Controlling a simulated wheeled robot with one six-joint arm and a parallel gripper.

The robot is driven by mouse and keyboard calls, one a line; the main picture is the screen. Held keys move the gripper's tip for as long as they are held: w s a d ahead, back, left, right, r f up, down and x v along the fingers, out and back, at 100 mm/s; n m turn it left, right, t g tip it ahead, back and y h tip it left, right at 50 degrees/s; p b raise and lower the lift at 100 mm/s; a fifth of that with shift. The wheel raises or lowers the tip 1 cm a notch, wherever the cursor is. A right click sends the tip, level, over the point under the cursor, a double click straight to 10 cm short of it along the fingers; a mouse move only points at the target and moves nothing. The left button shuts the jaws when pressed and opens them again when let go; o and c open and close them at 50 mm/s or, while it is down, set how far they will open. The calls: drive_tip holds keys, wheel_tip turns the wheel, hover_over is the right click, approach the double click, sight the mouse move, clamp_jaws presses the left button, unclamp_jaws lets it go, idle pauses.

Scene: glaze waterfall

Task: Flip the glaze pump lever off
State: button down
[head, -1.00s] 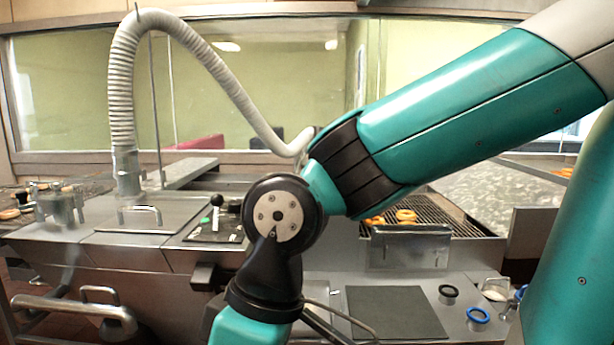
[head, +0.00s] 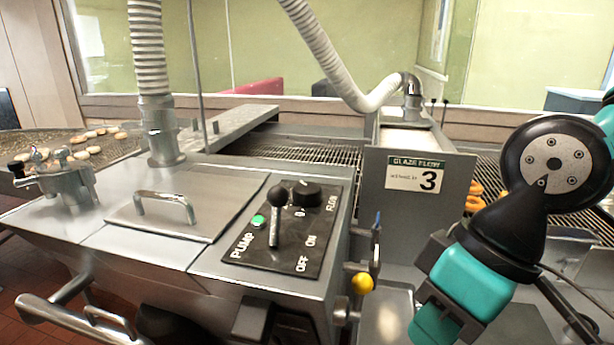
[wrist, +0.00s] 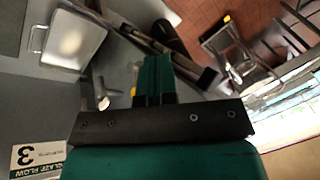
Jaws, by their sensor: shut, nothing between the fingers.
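The glaze pump lever (head: 275,232) has a silver stem and a black ball top. It stands on a black panel (head: 235,258) marked PUMP, ON and OFF; its ball end points away from the ON and OFF labels. A green light (head: 258,221) beside it looks lit. My gripper (head: 428,326) is low at the right of the head view, well apart from the lever. In the wrist view my gripper (wrist: 154,78) shows its teal fingers together, with nothing between them. I cannot make out the lever in the wrist view.
A black flow knob (head: 306,194) sits right of the lever. A lid with a handle (head: 165,200) lies to the left. A yellow-ended valve (head: 362,283) sticks out at the panel's right. A grey plate with a glaze flow sign (head: 428,175) rises between panel and arm.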

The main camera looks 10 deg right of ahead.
sight(276, 218)
drive_tip(key=w+a+r+n+y+p, duration=0.1)
drive_tip(key=w+r+n+y+p, duration=0.2)
drive_tip(key=w+r+p, duration=1)
drive_tip(key=w+r, duration=0.2)
drive_tip(key=w, duration=0.4)
drive_tip(key=shift+w+a+r+y, duration=0.15)
drive_tip(key=shift+a+r+y, duration=0.05)
drive_tip(key=shift+a+y, duration=0.1)
drive_tip(key=shift+g, duration=0.3)
drive_tip(key=p+x, duration=0.2)
drive_tip(key=x, duration=0.7)
drive_tip(key=shift+a+f+p, duration=0.25)
drive_tip(key=shift+p, duration=0.05)
drive_tip(key=shift+s+a+r+p, duration=0.25)
drive_tip(key=shift+s+a+p, duration=0.5)
drive_tip(key=shift+s+a, duration=0.55)
drive_tip(key=shift+a, duration=0.2)
drive_tip(key=shift+a, duration=0.1)
